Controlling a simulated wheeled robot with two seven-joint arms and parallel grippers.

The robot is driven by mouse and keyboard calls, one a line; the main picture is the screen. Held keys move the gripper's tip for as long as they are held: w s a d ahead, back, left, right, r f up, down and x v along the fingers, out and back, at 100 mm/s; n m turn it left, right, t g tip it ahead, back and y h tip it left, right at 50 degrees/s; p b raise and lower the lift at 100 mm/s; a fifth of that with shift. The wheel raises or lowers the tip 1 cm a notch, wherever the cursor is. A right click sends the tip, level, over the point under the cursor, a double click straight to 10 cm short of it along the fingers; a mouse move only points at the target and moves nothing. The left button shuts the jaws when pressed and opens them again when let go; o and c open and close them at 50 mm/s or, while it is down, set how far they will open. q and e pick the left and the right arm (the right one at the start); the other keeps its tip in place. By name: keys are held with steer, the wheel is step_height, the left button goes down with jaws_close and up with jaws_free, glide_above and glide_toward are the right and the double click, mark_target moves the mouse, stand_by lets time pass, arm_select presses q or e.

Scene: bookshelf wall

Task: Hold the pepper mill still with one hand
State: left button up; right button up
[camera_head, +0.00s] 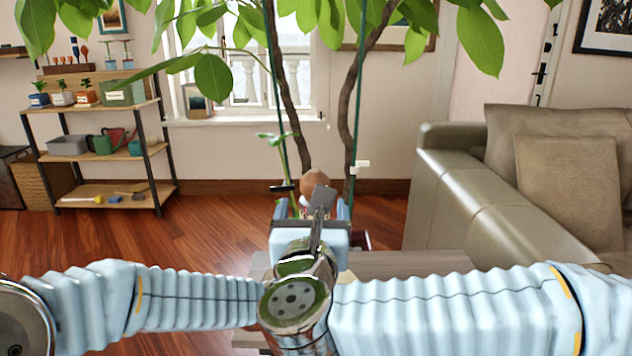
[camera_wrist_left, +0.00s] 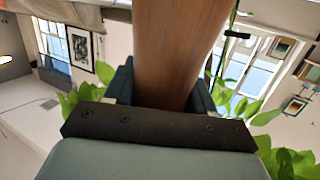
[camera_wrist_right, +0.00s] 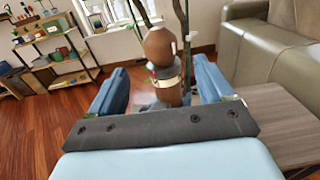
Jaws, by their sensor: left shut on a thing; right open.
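The pepper mill is brown wood with a round knob on top. Its knob (camera_head: 314,182) shows in the head view just beyond a blue-fingered gripper. In the left wrist view its smooth brown body (camera_wrist_left: 180,40) fills the space between the dark fingers of my left gripper (camera_wrist_left: 165,80), which is shut on it. In the right wrist view the mill (camera_wrist_right: 158,46) stands upright, with a metal band below the knob. My right gripper (camera_wrist_right: 158,85) is open, its blue fingers spread either side of the mill with gaps between. The mill's lower part is hidden there by the gripper's dark edge.
A grey wooden table (camera_head: 405,264) lies below the arms. A leafy plant (camera_head: 352,95) with stakes rises close behind the mill. A sofa (camera_head: 480,200) stands at the right and a loaded shelf (camera_head: 110,190) at the left. My arms meet closely at the centre.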

steer(key=w, duration=1.1)
steer(key=shift+w+d, duration=0.1)
steer(key=shift+d, duration=0.15)
steer(key=c, duration=1)
steer(key=m+h, duration=0.2)
steer(key=h, duration=0.2)
steer(key=shift+m+g, duration=0.3)
steer(key=shift+c, duration=0.2)
steer(key=shift+d+m+g+h, duration=0.2)
steer(key=shift+m+h, duration=0.15)
steer(key=shift+h, duration=0.2)
steer(key=shift+d+m+g+h, duration=0.1)
steer(key=shift+m+g+h, duration=0.1)
steer(key=shift+m+h, duration=0.25)
steer(key=o, duration=1)
steer(key=shift+o, duration=0.2)
